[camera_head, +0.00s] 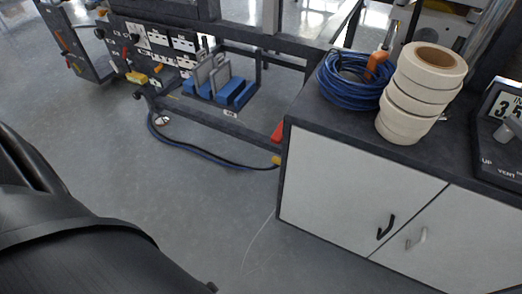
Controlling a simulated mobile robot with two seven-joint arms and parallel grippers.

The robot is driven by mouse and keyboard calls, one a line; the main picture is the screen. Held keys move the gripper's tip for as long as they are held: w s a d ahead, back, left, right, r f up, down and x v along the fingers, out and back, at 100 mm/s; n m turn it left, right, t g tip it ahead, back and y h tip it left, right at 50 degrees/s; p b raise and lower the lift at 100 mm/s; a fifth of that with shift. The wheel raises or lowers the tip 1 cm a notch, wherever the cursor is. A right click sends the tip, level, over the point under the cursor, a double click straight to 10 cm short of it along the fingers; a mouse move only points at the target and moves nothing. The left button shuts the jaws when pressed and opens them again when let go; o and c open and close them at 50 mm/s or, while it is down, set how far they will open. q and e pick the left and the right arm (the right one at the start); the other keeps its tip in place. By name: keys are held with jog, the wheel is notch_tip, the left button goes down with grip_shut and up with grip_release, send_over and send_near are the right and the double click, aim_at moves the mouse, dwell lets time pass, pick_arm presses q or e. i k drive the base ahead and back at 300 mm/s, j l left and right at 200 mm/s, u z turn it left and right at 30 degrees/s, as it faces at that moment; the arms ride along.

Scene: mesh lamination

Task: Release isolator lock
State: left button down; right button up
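I cannot pick out an isolator lock for certain. A dark panel (150,37) with white plates and small knobs is on the machine frame at the upper left. A small yellow part (136,77) sticks out below it. A red handle-like part (278,131) is at the left edge of the cabinet, with a yellow end piece (276,160) on a cable below it. A large dark rounded shape fills the lower left, probably part of my own arm. Neither gripper shows in the head view.
A white-doored cabinet (335,195) with a dark top stands at the right. It carries a blue cable coil (350,82), stacked tape rolls (423,92) and a device with a display (508,104). A dark cable (195,153) lies on the floor. The grey floor (200,215) in the middle is mostly clear.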

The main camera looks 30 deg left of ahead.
aim_at(276, 160)
jog(key=j+z, duration=0.1)
jog(key=j, duration=0.35)
jog(key=k+j, duration=0.1)
jog(key=j, duration=0.35)
jog(key=k+j+z, duration=0.15)
jog(key=j, duration=0.75)
jog(key=z, duration=0.05)
